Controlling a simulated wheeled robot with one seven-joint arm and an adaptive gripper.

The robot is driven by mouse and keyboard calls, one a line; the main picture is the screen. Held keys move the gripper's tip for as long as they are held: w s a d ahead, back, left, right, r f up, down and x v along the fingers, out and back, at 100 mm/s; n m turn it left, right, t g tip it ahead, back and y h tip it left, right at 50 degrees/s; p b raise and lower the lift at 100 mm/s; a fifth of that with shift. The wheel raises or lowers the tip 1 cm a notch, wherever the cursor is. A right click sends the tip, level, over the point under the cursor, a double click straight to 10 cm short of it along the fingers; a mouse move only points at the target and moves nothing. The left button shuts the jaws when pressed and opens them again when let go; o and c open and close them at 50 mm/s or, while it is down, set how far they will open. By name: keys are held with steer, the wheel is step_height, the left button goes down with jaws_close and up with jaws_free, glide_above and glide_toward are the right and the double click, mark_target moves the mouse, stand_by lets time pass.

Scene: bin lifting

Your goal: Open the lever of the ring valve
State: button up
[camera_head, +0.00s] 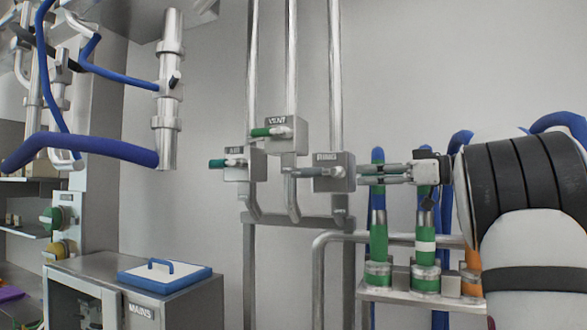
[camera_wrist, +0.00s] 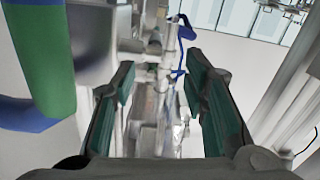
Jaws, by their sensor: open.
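The ring valve (camera_head: 335,183) is a grey box with a dark RING label, mounted on the rightmost of several vertical pipes in the head view. The lever cannot be made out in the wrist view.
The vent valve (camera_head: 287,140) and air valve (camera_head: 243,166), both with green levers, sit left of the ring valve. A cabinet (camera_head: 180,300) bears a blue-rimmed lid (camera_head: 165,276). A green-and-blue cylinder (camera_wrist: 38,55) is close in the wrist view.

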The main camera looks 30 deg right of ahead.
mark_target(317, 172)
steer(key=shift+n, duration=0.4)
steer(key=p+x, duration=0.1)
steer(key=x, duration=0.3)
steer(key=p+x, duration=0.1)
steer(key=x, duration=0.3)
steer(key=r+p+x, duration=0.1)
steer(key=x, duration=0.4)
steer(key=shift+w+d, duration=0.2)
steer(key=shift+w, duration=0.05)
jaws_close()
